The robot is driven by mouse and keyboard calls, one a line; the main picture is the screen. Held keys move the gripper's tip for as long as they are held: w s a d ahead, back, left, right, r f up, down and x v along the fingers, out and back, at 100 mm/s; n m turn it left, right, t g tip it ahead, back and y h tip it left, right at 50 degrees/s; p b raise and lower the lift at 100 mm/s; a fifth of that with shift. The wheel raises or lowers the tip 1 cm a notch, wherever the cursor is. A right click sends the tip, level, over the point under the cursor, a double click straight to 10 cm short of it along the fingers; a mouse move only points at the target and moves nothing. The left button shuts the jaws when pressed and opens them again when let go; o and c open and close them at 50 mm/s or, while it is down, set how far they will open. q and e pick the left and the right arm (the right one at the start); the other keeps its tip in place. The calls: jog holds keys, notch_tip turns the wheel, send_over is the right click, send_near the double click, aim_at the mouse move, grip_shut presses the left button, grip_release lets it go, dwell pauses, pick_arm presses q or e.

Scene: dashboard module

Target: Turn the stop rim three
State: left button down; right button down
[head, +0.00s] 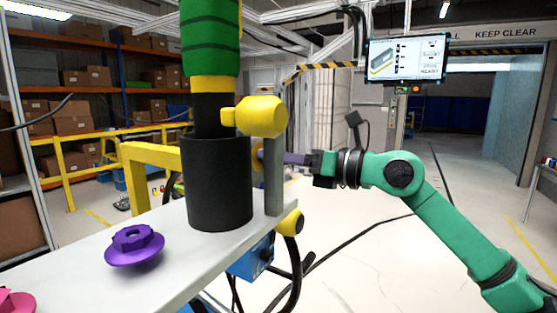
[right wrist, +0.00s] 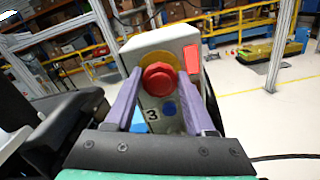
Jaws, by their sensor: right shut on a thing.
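The red stop knob (right wrist: 158,80) with the yellow disc (right wrist: 152,60) behind it is on a light box with a "3" printed below the knob in the right wrist view. In the head view this box appears as a narrow grey upright plate (head: 274,185), with its front face hidden from me. My right gripper (right wrist: 161,74) has its purple fingers on both sides of the red knob and is shut on it. In the head view my right gripper (head: 286,158) reaches the plate from the right. My left gripper is not in view.
A tall green, yellow and black handle stands in a black cylinder (head: 220,195) left of the plate, with a yellow knob (head: 262,116) sticking out. A purple knob (head: 134,246) and a pink one (head: 14,302) are on the white panel (head: 80,275). A screen (head: 407,59) hangs behind.

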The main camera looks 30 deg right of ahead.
jog(key=shift+m, duration=0.5)
jog(key=shift+c, duration=1.2)
grip_release()
jog(key=shift+w, duration=0.15)
jog(key=b+v, duration=1.1)
jog(key=v, duration=0.3)
jog(key=shift+s+d+b, duration=0.15)
jog(key=shift+s+b, duration=0.1)
jog(key=shift+b, duration=0.1)
